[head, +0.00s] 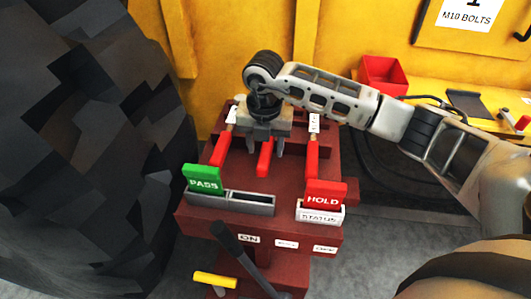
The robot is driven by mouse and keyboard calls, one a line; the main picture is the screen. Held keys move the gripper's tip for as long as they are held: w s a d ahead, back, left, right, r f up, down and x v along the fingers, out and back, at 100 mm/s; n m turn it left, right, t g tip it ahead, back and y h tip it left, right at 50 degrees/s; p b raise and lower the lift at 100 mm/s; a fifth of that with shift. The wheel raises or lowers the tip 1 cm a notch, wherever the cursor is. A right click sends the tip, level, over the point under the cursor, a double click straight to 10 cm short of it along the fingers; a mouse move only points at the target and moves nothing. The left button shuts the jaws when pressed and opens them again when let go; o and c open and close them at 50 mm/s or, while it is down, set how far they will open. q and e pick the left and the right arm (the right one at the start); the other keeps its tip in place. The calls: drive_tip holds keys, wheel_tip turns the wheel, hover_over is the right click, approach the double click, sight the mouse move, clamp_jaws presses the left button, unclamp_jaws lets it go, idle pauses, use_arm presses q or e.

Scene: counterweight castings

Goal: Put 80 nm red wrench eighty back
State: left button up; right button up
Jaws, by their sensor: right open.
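My right gripper (265,150) is open, pointing down over the middle of the dark red stand (335,195). Its fingers are above or around the upper end of the middle red-handled wrench (265,160); I cannot tell whether they touch it. A left red-handled wrench (221,148) and a right red-handled wrench (311,160) lie on either side, each with a white tag at its top. The tag writing is too small to read, and the middle wrench's upper part is hidden by the gripper. I cannot tell which wrench is the eighty. My left gripper is not in view.
A green PASS card (203,179) and a red HOLD card (324,194) stand in holders at the stand's front. A dark lever (240,254) and a yellow handle (214,280) are below. A large black tyre (80,150) fills the left. A red bin (383,75) sits behind.

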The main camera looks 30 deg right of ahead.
wheel_tip(320, 180, up, 19)
drive_tip(key=p, duration=0.5)
drive_tip(key=shift+s+a+r, duration=0.15)
drive_tip(key=shift+s+a, duration=0.1)
drive_tip(key=shift+s, duration=0.1)
idle(0.5)
